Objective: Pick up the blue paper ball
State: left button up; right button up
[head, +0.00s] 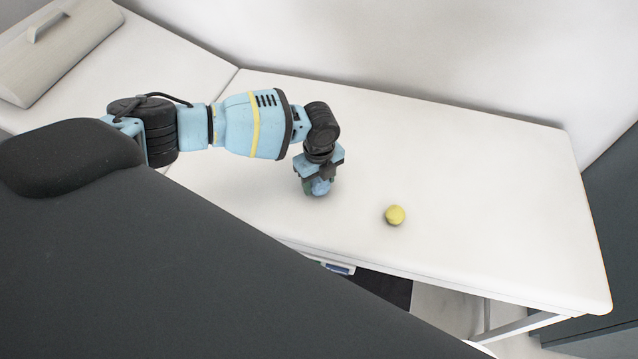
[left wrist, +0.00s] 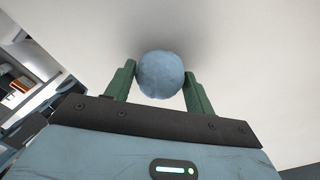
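The blue paper ball (left wrist: 160,76) sits between the two green fingers of my left gripper (left wrist: 158,88) in the left wrist view. The fingers stand on either side of it and seem to touch it or nearly so. In the head view my left gripper (head: 318,188) points down at the white couch top, and the blue ball (head: 320,187) shows at its fingertips, partly covered by the gripper. The ball is at or just above the couch surface; I cannot tell which. My right gripper is not in view.
A yellow ball (head: 395,215) lies on the white couch (head: 480,200) to the right of my left gripper. A pale box-like thing with a handle (head: 55,50) is at the top left. The couch top around the balls is otherwise clear, with a wall behind.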

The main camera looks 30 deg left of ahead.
aim_at(319, 178)
pick_arm(q)
jog(key=c, duration=0.4)
jog(key=shift+r, duration=0.15)
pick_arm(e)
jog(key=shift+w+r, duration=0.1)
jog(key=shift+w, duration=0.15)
pick_arm(q)
jog(key=shift+r, duration=0.5)
notch_tip(319, 178, up, 2)
jog(key=shift+r, duration=0.2)
jog(key=s+d+r+p, duration=0.1)
jog(key=s+d, duration=0.8)
jog(key=s, duration=0.3)
jog(key=shift+s+d+r, duration=0.2)
jog(key=shift+s+d, duration=0.15)
jog(key=shift+d, duration=0.05)
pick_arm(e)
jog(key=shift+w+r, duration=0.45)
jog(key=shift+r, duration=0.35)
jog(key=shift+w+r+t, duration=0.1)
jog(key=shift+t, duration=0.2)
